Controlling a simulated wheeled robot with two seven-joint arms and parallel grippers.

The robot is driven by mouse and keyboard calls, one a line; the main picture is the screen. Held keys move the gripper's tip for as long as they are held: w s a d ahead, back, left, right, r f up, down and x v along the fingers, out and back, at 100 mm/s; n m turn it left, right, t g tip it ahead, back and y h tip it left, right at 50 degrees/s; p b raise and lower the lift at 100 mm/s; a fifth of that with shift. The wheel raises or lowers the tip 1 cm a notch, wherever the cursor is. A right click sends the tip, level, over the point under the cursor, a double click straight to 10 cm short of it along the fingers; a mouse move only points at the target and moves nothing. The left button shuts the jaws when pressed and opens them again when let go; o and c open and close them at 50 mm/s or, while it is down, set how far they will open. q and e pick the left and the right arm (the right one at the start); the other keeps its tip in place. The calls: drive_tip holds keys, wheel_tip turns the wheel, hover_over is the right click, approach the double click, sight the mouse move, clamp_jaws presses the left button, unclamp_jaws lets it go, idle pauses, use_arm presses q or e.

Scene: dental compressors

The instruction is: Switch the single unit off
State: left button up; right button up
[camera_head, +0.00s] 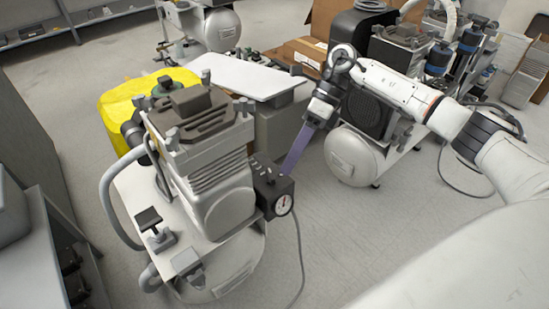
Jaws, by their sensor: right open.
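The single unit is a compressor (202,150) with a ribbed grey pump head, standing at the front left on a white tank (232,268). Its black switch box (267,183) is on the right side, with a round dial gauge (283,204) on the front. My right gripper (289,167) reaches down from the upper right. Its purple fingers are just above the switch box, and I cannot tell whether they touch it. It is open, with nothing seen between the fingers. My left gripper is not in view.
A larger compressor (357,158) stands behind on the right, under my right arm. A yellow bag (118,108), a white board (243,76) and cardboard boxes (297,52) are behind the unit. Grey shelving (35,250) is at left. A cable lies on the open floor at centre.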

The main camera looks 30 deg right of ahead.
sight(271, 174)
wheel_tip(271, 174, up, 4)
drive_tip(key=w+n+t+h+p, duration=0.1)
drive_tip(key=w+n+t+h, duration=0.15)
drive_tip(key=n, duration=0.45)
drive_tip(key=b+x, duration=0.1)
drive_tip(key=x, duration=0.4)
drive_tip(key=b+x, duration=0.1)
drive_tip(key=x, duration=0.2)
drive_tip(key=shift+s+d+f+b, duration=0.15)
drive_tip(key=shift+s+f+b, duration=0.15)
drive_tip(key=shift+f, duration=0.15)
drive_tip(key=shift+w+a+f+h, duration=0.15)
drive_tip(key=shift+a+f+h, duration=0.1)
drive_tip(key=shift+f, duration=0.25)
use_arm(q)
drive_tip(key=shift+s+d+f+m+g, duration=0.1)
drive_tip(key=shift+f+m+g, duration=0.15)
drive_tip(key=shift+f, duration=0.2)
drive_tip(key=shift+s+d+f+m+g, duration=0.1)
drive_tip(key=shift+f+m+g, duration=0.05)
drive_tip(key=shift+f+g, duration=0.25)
